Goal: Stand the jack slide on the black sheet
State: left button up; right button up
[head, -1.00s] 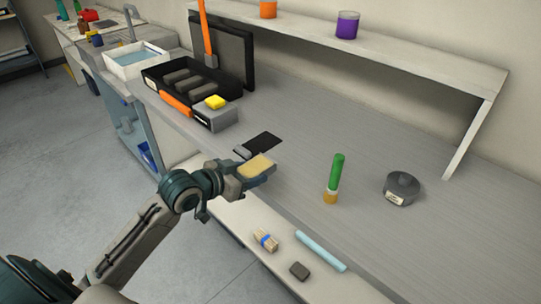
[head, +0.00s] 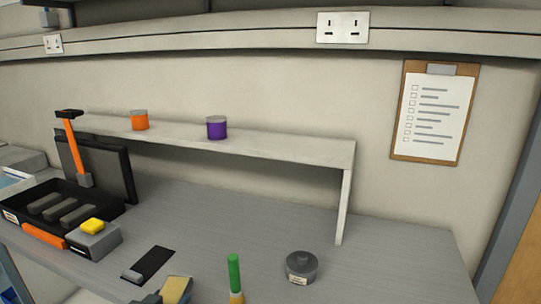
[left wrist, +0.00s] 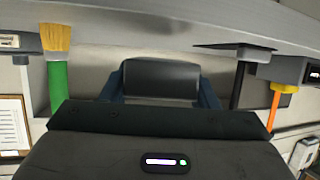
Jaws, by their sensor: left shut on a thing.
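In the head view a block with a tan face (head: 176,288), which I take to be the jack slide, sits at my left gripper (head: 158,298) at the bottom edge, partly cut off. In the left wrist view a dark grey block (left wrist: 160,78) is between the two blue fingers of the gripper, which is shut on it. The black sheet (head: 155,262) lies flat on the bench, just beyond the held block and a little left. A small grey piece (head: 131,276) is at its near left end. My right gripper is not in view.
A raised shelf (head: 280,147) spans the back.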

pick_arm(q)
jog(key=shift+w+d+r+n+y, duration=0.1)
jog(key=shift+d+n+y, duration=0.45)
jog(key=shift+d, duration=0.7)
jog(key=shift+a, duration=0.15)
jog(key=shift+a+m, duration=0.35)
jog(key=shift+a, duration=0.25)
jog(key=a, duration=0.1)
jog(key=a+m+h, duration=0.1)
jog(key=a+h, duration=0.1)
jog(key=shift+s+a+r, duration=0.15)
jog(key=shift+s, duration=0.15)
jog(key=shift+s+a+r+m+g+h, duration=0.1)
jog(key=shift+s+a+r+m+h, duration=0.1)
jog(key=shift+s+a+m+h, duration=0.25)
jog(key=shift+s+a+r+m+g+h, duration=0.1)
jog(key=shift+a+r+m+h, duration=0.25)
jog(key=shift+a, duration=0.35)
jog(key=shift+s+a+r+m+g+h, duration=0.1)
jog(key=shift+s+a+m+h, duration=0.2)
jog(key=shift+a+m+h, duration=0.2)
